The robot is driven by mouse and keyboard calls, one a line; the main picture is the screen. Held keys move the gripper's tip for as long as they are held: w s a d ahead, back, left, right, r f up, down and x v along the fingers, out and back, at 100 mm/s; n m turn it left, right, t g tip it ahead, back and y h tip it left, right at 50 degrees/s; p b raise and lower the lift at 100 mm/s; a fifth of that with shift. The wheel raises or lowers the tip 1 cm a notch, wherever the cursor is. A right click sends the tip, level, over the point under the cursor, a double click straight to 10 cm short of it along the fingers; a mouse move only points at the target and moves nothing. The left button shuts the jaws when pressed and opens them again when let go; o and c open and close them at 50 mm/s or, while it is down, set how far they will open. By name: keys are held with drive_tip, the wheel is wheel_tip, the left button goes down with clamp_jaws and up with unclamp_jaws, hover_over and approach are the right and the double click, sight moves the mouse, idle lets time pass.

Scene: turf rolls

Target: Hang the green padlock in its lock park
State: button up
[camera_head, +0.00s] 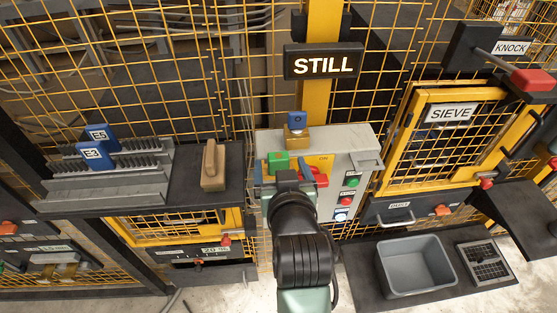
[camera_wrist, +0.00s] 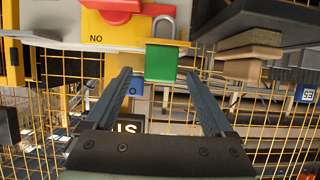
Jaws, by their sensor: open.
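The green padlock (camera_head: 278,162) is at the upper left of the grey control box, beside the yellow switch plate. In the wrist view, which is upside down, the padlock (camera_wrist: 160,63) shows its green body and grey shackle against the yellow plate (camera_wrist: 118,30). Whether the shackle passes through the plate is unclear. My gripper (camera_wrist: 160,73) is open, its two fingers on either side of the padlock body with visible gaps, so it is not gripped. In the head view my wrist hides part of the box front. I cannot identify the lock park.
The grey box (camera_head: 352,150) has a red switch handle (camera_head: 318,178), buttons, and a blue tag on a brass block (camera_head: 297,138) on top. A dark shelf left holds a wooden block (camera_head: 213,165) and a rack (camera_head: 110,182) with blue tags. A grey bin (camera_head: 416,265) stands lower right.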

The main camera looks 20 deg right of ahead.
sight(279, 162)
drive_tip(key=shift+p+x, duration=0.4)
drive_tip(key=shift+x, duration=1.35)
drive_tip(key=shift+r, duration=0.1)
clamp_jaws()
